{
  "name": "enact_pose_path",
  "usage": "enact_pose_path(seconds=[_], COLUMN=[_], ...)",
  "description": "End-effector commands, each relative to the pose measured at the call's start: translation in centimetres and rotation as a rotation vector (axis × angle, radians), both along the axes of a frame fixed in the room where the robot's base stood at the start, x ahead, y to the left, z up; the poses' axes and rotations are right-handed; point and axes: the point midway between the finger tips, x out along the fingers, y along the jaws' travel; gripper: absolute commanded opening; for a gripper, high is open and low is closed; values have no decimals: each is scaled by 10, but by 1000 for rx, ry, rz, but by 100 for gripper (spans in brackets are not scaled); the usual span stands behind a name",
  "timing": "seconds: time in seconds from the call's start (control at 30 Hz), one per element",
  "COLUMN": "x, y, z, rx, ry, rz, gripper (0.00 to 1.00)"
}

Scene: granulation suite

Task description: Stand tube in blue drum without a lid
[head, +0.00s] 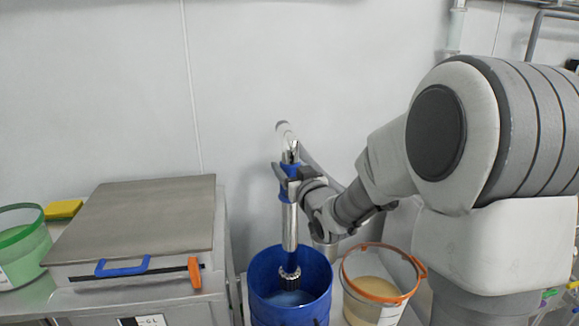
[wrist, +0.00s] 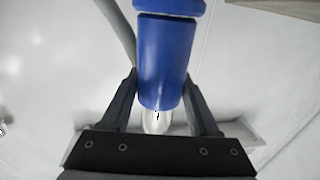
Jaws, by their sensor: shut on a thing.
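The tube (head: 290,228) is a shiny metal pipe with a blue sleeve, a bent top and a dark ribbed lower end. My gripper (head: 287,182) is shut on its blue sleeve, which also shows between the fingers in the wrist view (wrist: 163,60). The tube is upright. The blue drum (head: 262,270) has no lid and stands below my gripper. The tube's lower end is inside the drum's mouth, over pale contents. I cannot tell whether it touches them.
An open tub with an orange rim (head: 372,298) and tan contents stands close right of the drum. A flat-topped metal unit (head: 145,215) with a blue handle is at the left. A pale wall is behind.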

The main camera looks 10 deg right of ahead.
Motion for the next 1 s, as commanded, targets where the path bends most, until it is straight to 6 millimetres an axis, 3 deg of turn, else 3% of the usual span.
enact_pose_path(seconds=[0.1, 1.0], x=[0, 0], y=[0, 0], z=[-19, -118], rx=[0, 0], ry=[-4, -1], rz=[1, 1], gripper=[0, 0])
